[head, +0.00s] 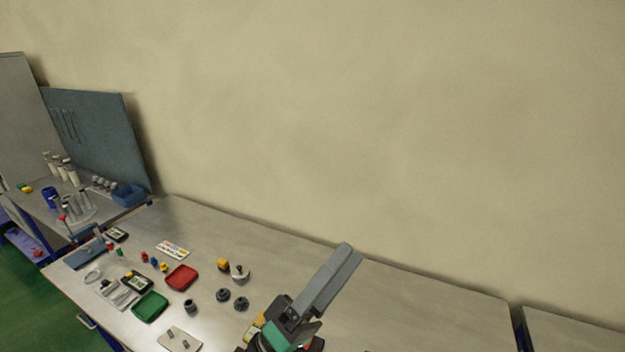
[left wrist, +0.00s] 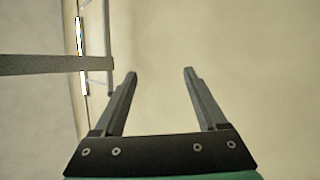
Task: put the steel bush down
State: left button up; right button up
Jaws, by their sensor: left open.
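My left gripper (head: 346,252) is raised over the bench, with its fingers pointing up and to the right toward the wall. In the left wrist view its two fingers (left wrist: 160,74) stand wide apart with nothing between them. I cannot pick out the steel bush with certainty. A small dark hollow cylinder (head: 190,306) stands on the bench left of my gripper. Two dark round parts (head: 223,295) (head: 241,304) stand closer to it. My right gripper is not in view.
The grey bench (head: 430,300) is clear to the right. On its left are a red tray (head: 181,278), a green tray (head: 150,306), a light plate with pins (head: 180,340), and a white-and-dark part (head: 240,272) beside a yellow block (head: 223,264). A beige wall (head: 400,130) rises behind.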

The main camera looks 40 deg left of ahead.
pick_arm(q)
jog(key=s+r+m+t+y, duration=0.1)
jog(key=s+r+m, duration=0.2)
jog(key=r+m, duration=0.4)
jog(key=s+r+m+t+y, duration=0.1)
jog(key=s+r+m, duration=0.2)
jog(key=r+m, duration=0.4)
notch_tip(320, 180, up, 8)
jog(key=shift+s+d+r+y, duration=0.1)
jog(key=shift+s+d+y, duration=0.1)
jog(key=shift+d+y, duration=0.15)
notch_tip(320, 180, up, 14)
jog(key=p, duration=1.4)
jog(key=shift+r+p, duration=0.25)
jog(key=shift+p, duration=0.1)
